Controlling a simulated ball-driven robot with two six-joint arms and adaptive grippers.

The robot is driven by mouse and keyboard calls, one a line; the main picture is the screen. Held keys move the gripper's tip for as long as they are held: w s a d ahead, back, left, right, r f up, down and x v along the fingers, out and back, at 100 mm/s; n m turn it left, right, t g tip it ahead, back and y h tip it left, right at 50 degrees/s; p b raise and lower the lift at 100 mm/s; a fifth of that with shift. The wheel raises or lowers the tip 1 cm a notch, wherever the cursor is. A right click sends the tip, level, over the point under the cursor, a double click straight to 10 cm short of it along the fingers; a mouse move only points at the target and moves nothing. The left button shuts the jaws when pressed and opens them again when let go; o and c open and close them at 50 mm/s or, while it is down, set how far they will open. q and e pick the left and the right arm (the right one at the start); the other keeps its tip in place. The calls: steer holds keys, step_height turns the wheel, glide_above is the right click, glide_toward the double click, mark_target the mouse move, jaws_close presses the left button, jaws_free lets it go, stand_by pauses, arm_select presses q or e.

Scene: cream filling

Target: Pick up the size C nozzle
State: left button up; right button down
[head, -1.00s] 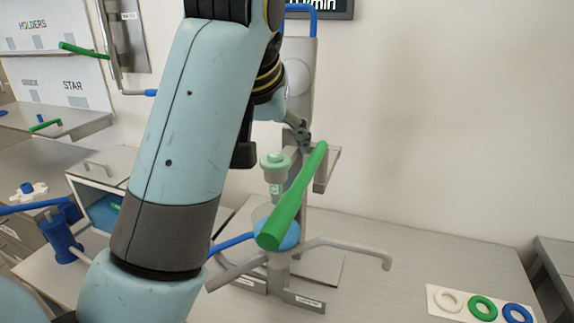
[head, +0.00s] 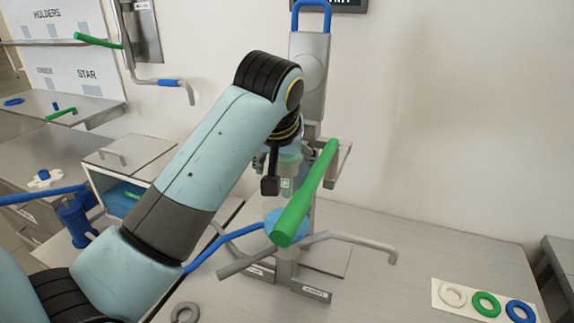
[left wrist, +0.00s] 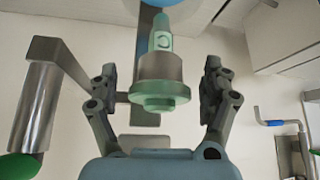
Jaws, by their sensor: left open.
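The size C nozzle (head: 287,184) is pale green with a "C" on its narrow body and stands upright at the machine in the head view. In the left wrist view the nozzle (left wrist: 161,44) points its narrow end up the picture, with a grey-brown band and a wide green cap (left wrist: 160,90) nearer to me. My left gripper (left wrist: 160,78) is open. Its two fingers stand on either side of the nozzle, with gaps visible on both sides. In the head view my left wrist covers the nozzle's upper part and most of the gripper.
A thick green lever (head: 305,195) slopes beside the nozzle on the right. A blue disc (head: 280,222) lies below it. Grey (head: 350,243) and blue (head: 225,243) handles stick out from the machine. Several rings lie on a white board (head: 440,303) at right.

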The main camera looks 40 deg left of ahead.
arm_select(q)
steer(key=shift+c, duration=0.3)
steer(key=c, duration=1.3)
steer(key=shift+c, duration=0.8)
steer(key=shift+r, duration=0.15)
